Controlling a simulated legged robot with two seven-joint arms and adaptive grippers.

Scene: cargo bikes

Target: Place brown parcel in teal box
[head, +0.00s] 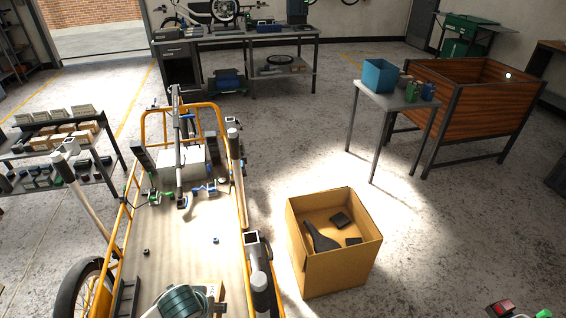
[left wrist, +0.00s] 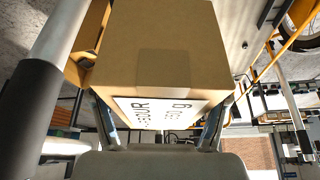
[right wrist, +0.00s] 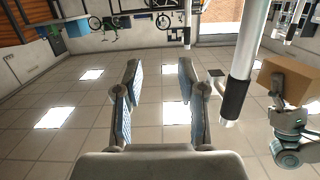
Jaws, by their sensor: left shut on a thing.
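The brown parcel (left wrist: 170,45) is a cardboard block with a white printed label. It fills the upper middle of the left wrist view. My left gripper (left wrist: 160,125) is shut on it, a finger on each side. The right wrist view shows the parcel (right wrist: 288,82) held up at the right edge. The teal box (head: 379,75) stands open-topped on a small grey table (head: 395,98) at the upper right of the head view, far from the parcel; its inside is mostly hidden. My right gripper (right wrist: 160,95) has its fingers apart, with nothing between them.
A yellow-framed cargo bike (head: 195,240) with a flat bed takes up the left middle. An open cardboard box (head: 335,265) with dark items stands on the floor. Small containers stand beside the teal box. A large wooden crate (head: 470,110) is behind the table.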

